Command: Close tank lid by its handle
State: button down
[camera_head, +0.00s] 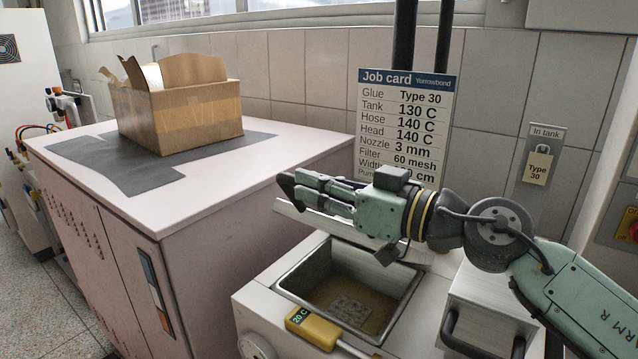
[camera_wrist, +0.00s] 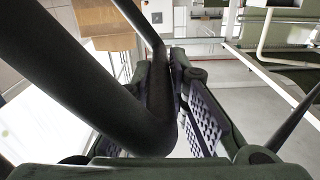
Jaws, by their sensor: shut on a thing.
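The tank (camera_head: 290,278) stands at the lower middle of the head view, its metal-rimmed opening uncovered, with amber glue and a pale grainy patch inside. The tank lid (camera_head: 322,222) is raised at the back, seen as a pale slanting edge behind my gripper. My gripper (camera_head: 287,184) reaches in from the right, above the opening. In the wrist view, a thick dark bent bar, the handle (camera_wrist: 90,85), passes between the fingers of my gripper (camera_wrist: 170,62), which are shut on it. Most of the lid is hidden by my arm.
A yellow device reading 20 C (camera_head: 312,328) sits at the tank's front rim. A job card (camera_head: 405,125) stands behind my gripper. A cardboard box (camera_head: 185,115) rests on the pink cabinet (camera_head: 110,180) at left. An "In tank" tag board (camera_head: 538,165) is on the right wall.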

jog(key=shift+w+d, duration=0.15)
jog(key=shift+d, duration=0.05)
jog(key=f+n+b, duration=0.1)
jog(key=s+a+f+n+b, duration=0.1)
jog(key=b, duration=0.1)
jog(key=s+f+n+b, duration=0.1)
jog(key=shift+s+a+f+b, duration=0.25)
jog(key=shift+a+f+b, duration=0.1)
jog(key=shift+a+b, duration=0.05)
jog(key=c, duration=1.7)
grip_release()
jog(key=shift+w+d, duration=0.1)
jog(key=shift+o, duration=0.7)
jog(key=shift+r, duration=0.15)
